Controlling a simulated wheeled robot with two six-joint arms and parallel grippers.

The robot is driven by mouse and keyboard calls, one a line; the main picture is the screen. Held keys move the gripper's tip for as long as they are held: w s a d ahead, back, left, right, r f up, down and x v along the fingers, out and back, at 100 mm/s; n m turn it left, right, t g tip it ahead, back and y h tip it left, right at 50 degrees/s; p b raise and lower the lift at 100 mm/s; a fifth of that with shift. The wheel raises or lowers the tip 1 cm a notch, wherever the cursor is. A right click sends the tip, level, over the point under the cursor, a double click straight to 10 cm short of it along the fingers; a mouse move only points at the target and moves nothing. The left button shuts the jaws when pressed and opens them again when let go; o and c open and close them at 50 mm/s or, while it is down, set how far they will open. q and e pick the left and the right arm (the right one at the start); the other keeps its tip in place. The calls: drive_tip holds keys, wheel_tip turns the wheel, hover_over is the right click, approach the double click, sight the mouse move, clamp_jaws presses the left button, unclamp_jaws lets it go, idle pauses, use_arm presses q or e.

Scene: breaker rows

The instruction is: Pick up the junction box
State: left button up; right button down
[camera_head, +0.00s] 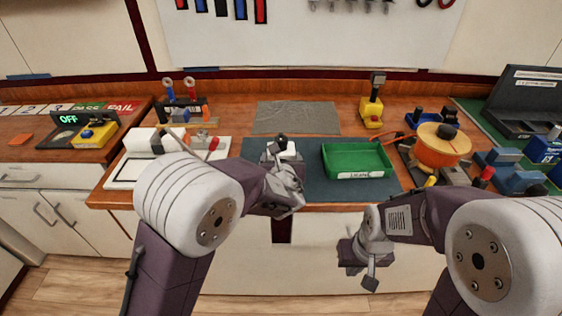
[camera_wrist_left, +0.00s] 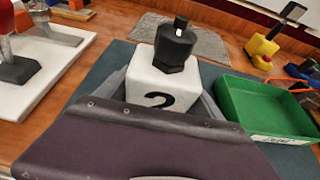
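A white box (camera_head: 290,152) with a black knob on top, which I take for the junction box, stands upright on the dark mat (camera_head: 320,185). The white box (camera_wrist_left: 158,92) shows a black number 2 in the left wrist view. My left gripper (camera_head: 283,185) is at the box, with grey finger parts on both sides of it. Whether they press on it is hidden. The box's lower part is covered by my gripper. My right gripper (camera_head: 361,263) hangs low in front of the table edge, away from the box; its finger gap is unclear.
A green tray (camera_head: 357,174) stands on the mat right of the box. A white board with a red-handled part (camera_head: 214,143) lies to the left. An orange pot (camera_head: 441,151) and blue blocks crowd the right. A grey cloth (camera_head: 296,117) lies behind.

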sight(285, 147)
use_arm(q)
drive_tip(key=c, duration=1.4)
drive_tip(key=shift+w+r, duration=0.1)
drive_tip(key=shift+r, duration=0.4)
drive_tip(key=r, duration=0.1)
drive_tip(key=r+p, duration=0.1)
drive_tip(key=d+r+p, duration=0.1)
drive_tip(key=r, duration=0.1)
drive_tip(key=shift+s+r, duration=0.1)
drive_tip(key=shift+s, duration=0.15)
drive_tip(key=s+d+r+p, duration=0.2)
drive_tip(key=s+d+r, duration=0.3)
drive_tip(key=d, duration=0.4)
drive_tip(key=shift+s+r+p, duration=0.3)
drive_tip(key=shift+r+p, duration=0.05)
drive_tip(key=shift+r, duration=0.1)
drive_tip(key=shift+w+a+f+b, duration=1)
drive_tip(key=shift+a+f+b, duration=0.7)
drive_tip(key=shift+b, duration=0.55)
drive_tip(key=shift+w+a+f+b, duration=1)
drive_tip(key=shift+a+f+b, duration=0.75)
drive_tip(key=shift+b, duration=0.45)
drive_tip(key=shift+w+a+f+b, duration=1)
drive_tip(key=shift+a+f+b, duration=0.7)
drive_tip(key=shift+b, duration=0.55)
drive_tip(key=shift+d+f, duration=0.15)
